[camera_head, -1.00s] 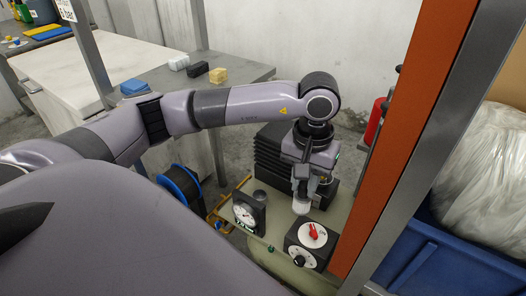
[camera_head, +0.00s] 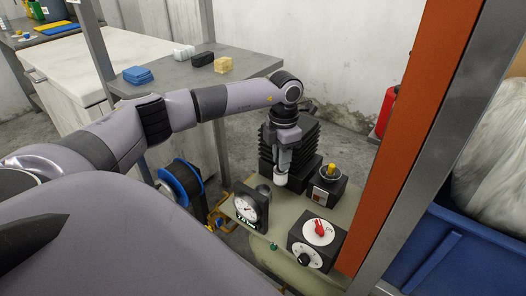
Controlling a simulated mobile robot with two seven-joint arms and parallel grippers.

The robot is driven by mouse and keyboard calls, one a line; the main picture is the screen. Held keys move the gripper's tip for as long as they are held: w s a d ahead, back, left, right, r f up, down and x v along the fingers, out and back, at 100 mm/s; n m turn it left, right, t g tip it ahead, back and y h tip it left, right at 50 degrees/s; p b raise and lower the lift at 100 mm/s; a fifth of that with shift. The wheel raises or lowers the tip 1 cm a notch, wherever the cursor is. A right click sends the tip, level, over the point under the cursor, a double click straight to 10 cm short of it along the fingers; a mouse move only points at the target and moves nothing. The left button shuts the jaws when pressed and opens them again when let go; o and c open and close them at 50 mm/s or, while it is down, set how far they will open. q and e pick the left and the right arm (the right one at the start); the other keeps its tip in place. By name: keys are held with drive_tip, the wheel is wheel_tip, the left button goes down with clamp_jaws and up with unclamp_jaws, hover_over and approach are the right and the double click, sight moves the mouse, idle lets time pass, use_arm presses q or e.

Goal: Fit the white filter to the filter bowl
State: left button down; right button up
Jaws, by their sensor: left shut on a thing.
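My left gripper (camera_head: 284,163) points down over the pale green bench and is shut on the white filter (camera_head: 282,179), a small white cylinder hanging below its fingers. A small grey cup (camera_head: 264,189), which looks like the filter bowl, stands just left of the white filter. The filter appears apart from it, and its exact height over the bench is hard to tell. My right gripper is not in view.
A black ribbed stack (camera_head: 303,140) stands behind the gripper. A dial gauge (camera_head: 249,211), a box with a red knob (camera_head: 318,232) and a box with a yellow knob (camera_head: 328,185) stand close by. An orange post (camera_head: 400,140) rises at the right.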

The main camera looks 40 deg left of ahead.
use_arm(q)
drive_tip(key=w+a+f+n+b, duration=0.1)
drive_tip(key=a+f+n+b, duration=0.1)
drive_tip(key=a+f+n, duration=0.2)
drive_tip(key=shift+a+n, duration=1.8)
drive_tip(key=shift+n, duration=1.9)
drive_tip(key=shift+m, duration=0.7)
drive_tip(key=shift+f+b, duration=1)
drive_tip(key=shift+f, duration=1.25)
drive_tip(key=shift+f+b, duration=1.75)
drive_tip(key=shift+f, duration=1.4)
drive_tip(key=c, duration=0.9)
unclamp_jaws()
